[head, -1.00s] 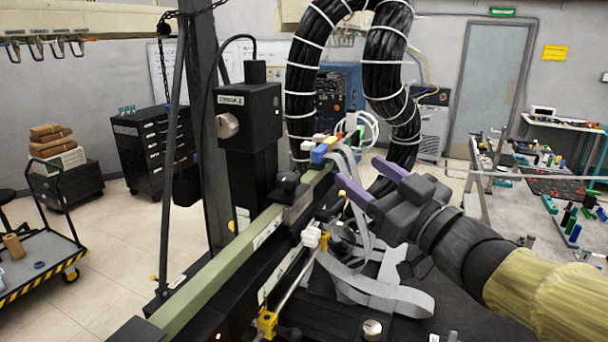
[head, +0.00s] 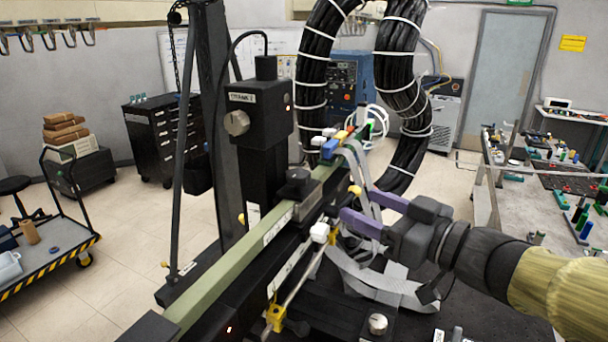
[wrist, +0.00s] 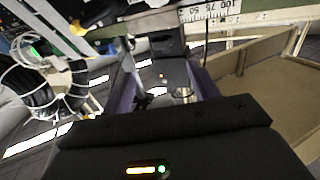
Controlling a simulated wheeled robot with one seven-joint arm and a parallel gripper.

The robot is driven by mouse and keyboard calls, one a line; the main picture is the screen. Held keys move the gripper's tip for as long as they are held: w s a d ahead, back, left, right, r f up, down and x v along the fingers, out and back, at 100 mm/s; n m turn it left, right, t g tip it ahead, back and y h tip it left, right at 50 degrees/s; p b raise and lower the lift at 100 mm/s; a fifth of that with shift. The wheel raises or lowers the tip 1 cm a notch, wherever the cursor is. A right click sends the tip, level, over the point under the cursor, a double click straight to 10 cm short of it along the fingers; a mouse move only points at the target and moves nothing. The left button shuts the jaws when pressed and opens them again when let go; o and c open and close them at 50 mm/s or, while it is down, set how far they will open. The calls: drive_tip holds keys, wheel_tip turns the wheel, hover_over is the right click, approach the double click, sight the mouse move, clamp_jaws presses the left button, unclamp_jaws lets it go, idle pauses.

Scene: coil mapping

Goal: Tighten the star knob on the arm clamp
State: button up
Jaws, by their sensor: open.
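The arm clamp seems to be the dark block (head: 299,190) on the pale green beam (head: 232,255), with a black round knob (head: 298,174) on top. I cannot make out a star shape. A white knob-like piece (head: 320,232) sits lower on the beam's near side, beside a thin rod. My gripper (head: 358,206) has purple fingers apart and comes from the right, just right of the white piece. Nothing shows held. In the wrist view my gripper (wrist: 162,78) has dark hardware with a small orange light beyond its fingers; no knob is clear there.
A thick black cable bundle (head: 314,85) arches behind the beam. Grey straps (head: 375,280) hang loose below my gripper. A dark column (head: 261,140) rises left of the clamp. A cluttered bench (head: 485,205) stands at the right and a cart (head: 50,265) at the left.

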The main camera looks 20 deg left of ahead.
sight(305, 182)
drive_tip(key=p+x, duration=0.4)
drive_tip(key=x, duration=1)
drive_tip(key=shift+s+a+r+p, duration=0.15)
drive_tip(key=shift+a+p, duration=0.05)
drive_tip(key=shift+p, duration=0.1)
drive_tip(key=shift+a, duration=0.35)
drive_tip(key=c, duration=1)
drive_tip(key=shift+b, duration=0.35)
drive_tip(key=shift+m+t+b, duration=0.3)
drive_tip(key=shift+t+b, duration=0.1)
drive_tip(key=shift+m+t+h+b, duration=0.4)
drive_tip(key=shift+t+b, duration=0.2)
drive_tip(key=shift+b, duration=0.05)
